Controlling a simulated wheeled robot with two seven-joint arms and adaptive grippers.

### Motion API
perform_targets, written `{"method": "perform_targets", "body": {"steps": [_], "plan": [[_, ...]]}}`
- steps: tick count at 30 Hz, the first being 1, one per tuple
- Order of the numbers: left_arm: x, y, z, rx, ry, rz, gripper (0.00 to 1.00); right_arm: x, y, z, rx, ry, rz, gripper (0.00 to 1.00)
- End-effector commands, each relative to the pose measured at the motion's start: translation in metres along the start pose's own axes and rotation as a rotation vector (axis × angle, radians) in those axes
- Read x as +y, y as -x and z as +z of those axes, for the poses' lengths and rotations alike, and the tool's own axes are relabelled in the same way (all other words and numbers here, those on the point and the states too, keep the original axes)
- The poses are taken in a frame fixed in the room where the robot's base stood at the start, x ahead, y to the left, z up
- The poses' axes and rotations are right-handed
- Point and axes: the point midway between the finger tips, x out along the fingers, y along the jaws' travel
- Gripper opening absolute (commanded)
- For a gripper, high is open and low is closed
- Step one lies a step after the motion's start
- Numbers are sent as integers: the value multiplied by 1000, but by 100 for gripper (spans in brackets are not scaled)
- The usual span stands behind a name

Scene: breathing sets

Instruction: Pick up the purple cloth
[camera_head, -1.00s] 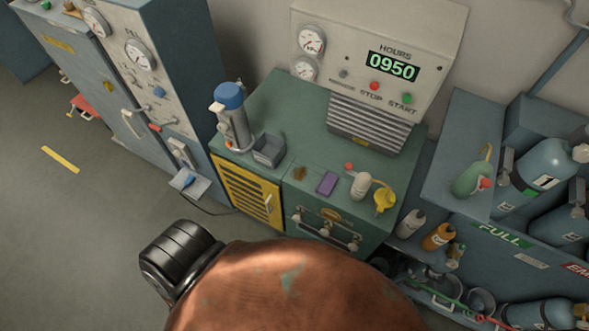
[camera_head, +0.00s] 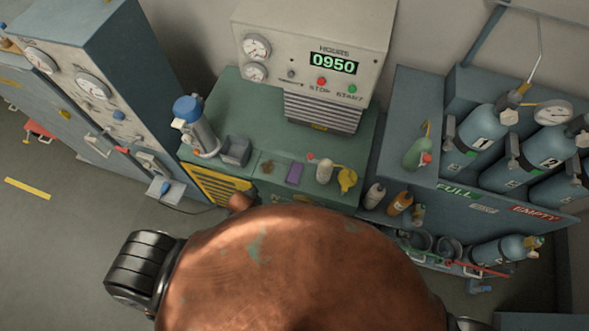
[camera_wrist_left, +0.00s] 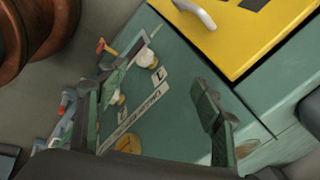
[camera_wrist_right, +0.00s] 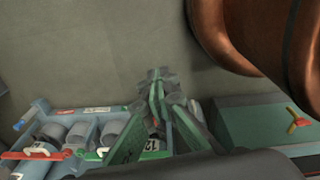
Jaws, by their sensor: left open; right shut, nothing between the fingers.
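The purple cloth (camera_head: 295,174) lies as a small flat rectangle on the green cabinet top (camera_head: 252,111), near its front edge. It sits between a small brown item (camera_head: 267,167) and a white bottle (camera_head: 324,171). Neither gripper shows in the head view. In the right wrist view my right gripper (camera_wrist_right: 157,84) is shut and empty, above the floor. The cloth is not seen in either wrist view.
A blue-capped flask (camera_head: 196,125) and a grey bin (camera_head: 235,151) stand left of the cloth. A yellow item (camera_head: 347,179) is at the right. The control panel (camera_head: 310,50) stands behind. A gas cylinder rack (camera_head: 440,196) is at the right; open floor lies left.

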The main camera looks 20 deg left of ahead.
Motion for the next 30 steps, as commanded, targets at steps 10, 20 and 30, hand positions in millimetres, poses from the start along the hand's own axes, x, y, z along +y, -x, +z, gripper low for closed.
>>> {"method": "perform_targets", "body": {"steps": [10, 20, 30], "plan": [[-54, 93, -75, 34, -576, -73, 61, -8, 27, -13, 14, 1, -9, 0], [-82, 111, -145, -18, -1477, -161, 61, -17, 39, -10, 7, 0, -19, 0], [-93, 117, -176, -99, -2019, -195, 61, -6, 46, -8, 5, 1, -8, 0]]}}
